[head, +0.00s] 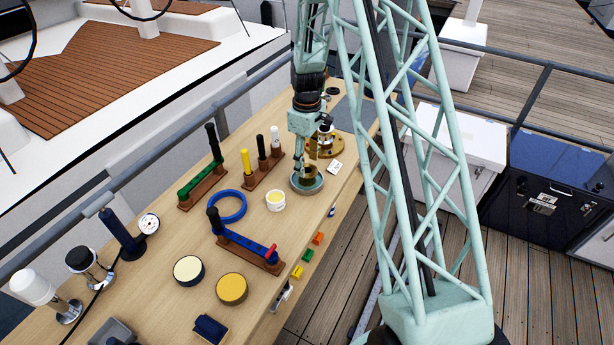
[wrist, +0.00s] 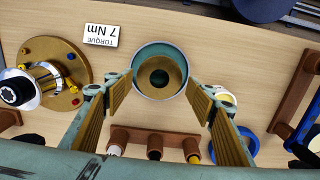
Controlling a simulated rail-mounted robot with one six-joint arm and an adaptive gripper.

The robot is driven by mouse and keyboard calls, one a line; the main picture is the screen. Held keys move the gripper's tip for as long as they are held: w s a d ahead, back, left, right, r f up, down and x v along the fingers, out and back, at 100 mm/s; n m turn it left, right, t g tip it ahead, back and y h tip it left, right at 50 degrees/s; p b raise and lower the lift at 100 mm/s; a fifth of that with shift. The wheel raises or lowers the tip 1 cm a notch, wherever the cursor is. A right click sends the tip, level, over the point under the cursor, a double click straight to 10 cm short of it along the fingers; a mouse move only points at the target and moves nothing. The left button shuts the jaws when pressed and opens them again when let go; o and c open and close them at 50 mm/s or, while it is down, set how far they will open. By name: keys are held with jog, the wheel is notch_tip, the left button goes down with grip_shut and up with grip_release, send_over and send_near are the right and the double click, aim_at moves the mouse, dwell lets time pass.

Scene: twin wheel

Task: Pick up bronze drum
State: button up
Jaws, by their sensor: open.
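The bronze drum (wrist: 174,73) shows from above in the wrist view as a gold-brown ring with a dark centre. It sits inside a round teal-grey dish (wrist: 137,86) on the table. In the head view the dish (head: 317,188) stands near the table's right edge, and my gripper partly hides the drum. My gripper (wrist: 160,82) is open, its two fingers apart on either side of the drum in the wrist view. It is empty. I cannot tell how far the fingertips are above the drum.
A brass flange (wrist: 66,92) with a chrome hub stands beside the dish. A torque card (wrist: 100,36) lies near it. A peg rack (wrist: 130,137), a white-and-yellow cup (head: 276,201) and a blue ring (head: 243,208) are close by. Bare wood (head: 310,215) lies in front of the dish.

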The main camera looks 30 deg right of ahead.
aim_at(307, 170)
jog(key=shift+f, duration=0.1)
jog(key=shift+f+p, duration=0.3)
jog(key=shift+f, duration=2.15)
jog(key=c, duration=1.3)
jog(key=shift+c, duration=0.6)
jog(key=shift+w+r, duration=0.1)
jog(key=shift+r, duration=0.2)
